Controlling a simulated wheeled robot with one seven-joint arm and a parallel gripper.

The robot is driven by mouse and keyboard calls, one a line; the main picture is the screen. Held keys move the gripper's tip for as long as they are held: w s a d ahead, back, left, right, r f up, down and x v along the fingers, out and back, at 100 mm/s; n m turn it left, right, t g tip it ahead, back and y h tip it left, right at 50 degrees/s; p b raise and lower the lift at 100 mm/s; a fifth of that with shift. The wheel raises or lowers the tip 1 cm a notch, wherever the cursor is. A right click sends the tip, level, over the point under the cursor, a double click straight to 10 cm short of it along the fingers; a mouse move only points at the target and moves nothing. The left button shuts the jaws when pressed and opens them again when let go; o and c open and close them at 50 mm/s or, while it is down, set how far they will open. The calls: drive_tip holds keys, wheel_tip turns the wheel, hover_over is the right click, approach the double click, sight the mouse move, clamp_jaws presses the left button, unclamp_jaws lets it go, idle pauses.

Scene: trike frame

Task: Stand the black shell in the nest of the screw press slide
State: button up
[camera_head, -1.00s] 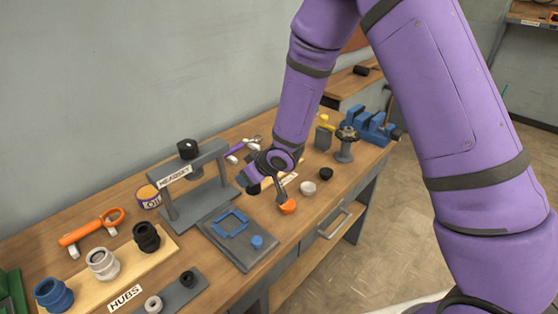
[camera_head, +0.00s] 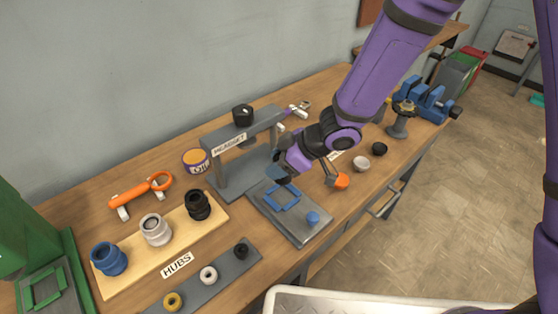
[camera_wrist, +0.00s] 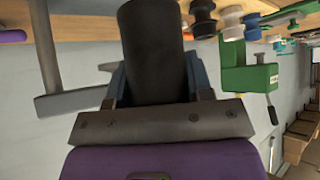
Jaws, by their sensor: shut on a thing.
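My gripper (camera_head: 278,174) is shut on the black shell, a dark cylinder (camera_wrist: 152,50) that rises between the fingers in the wrist view. In the head view the shell is hard to make out against the hand. A grey press (camera_head: 226,176) labelled HEADSET has a black knob on top. In front of it lies a grey slide plate (camera_head: 300,236) with a blue square frame (camera_head: 283,198), seemingly the nest, and a blue knob (camera_head: 313,218). The frame looks empty. My gripper appears above and just behind it; the height gap cannot be told.
An orange-tipped tool (camera_head: 341,180) lies right of the plate. An oil tin (camera_head: 195,160) and a hub board (camera_head: 180,239) stand left. A green machine (camera_head: 28,225) with its own square frame stands far left. The blue vise (camera_head: 428,100) is at the far right.

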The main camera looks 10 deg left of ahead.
drive_tip(key=shift+f, duration=2.9)
drive_tip(key=shift+f, duration=0.95)
drive_tip(key=o, duration=1.2)
drive_tip(key=shift+r, duration=0.1)
drive_tip(key=v, duration=1)
drive_tip(key=shift+d+r, duration=0.2)
drive_tip(key=shift+d, duration=0.05)
